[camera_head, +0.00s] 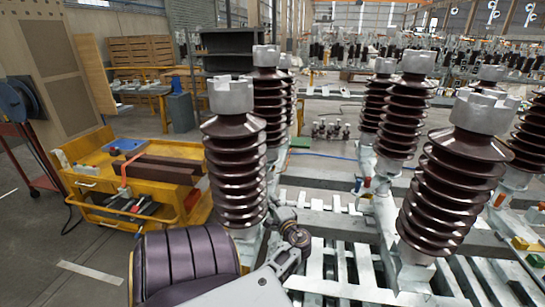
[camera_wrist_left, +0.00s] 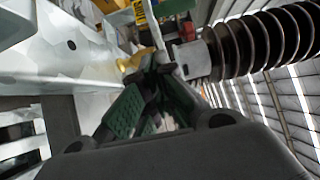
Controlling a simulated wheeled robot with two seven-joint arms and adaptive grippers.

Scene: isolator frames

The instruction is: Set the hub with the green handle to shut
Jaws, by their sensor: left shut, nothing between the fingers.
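My left gripper (camera_head: 283,213) is beside the foot of the near left brown insulator (camera_head: 236,165), partly hidden by my own wrist. In the left wrist view the fingers of my left gripper (camera_wrist_left: 162,68) have green ribbed pads, and their tips are together with nothing seen held. A small red part (camera_wrist_left: 174,50) is close beyond the tips, beside a grey metal end of an insulator (camera_wrist_left: 255,45). A green patch (camera_wrist_left: 176,6) shows at the top of that view; I cannot tell whether it is the green handle. The hub is not clearly seen. My right gripper is not in view.
More ribbed insulators (camera_head: 455,175) stand to the right on pale slatted metal frames (camera_head: 345,285). A yellow cart (camera_head: 185,205) with dark beams is at the left. A dark shelf (camera_head: 230,50) stands behind.

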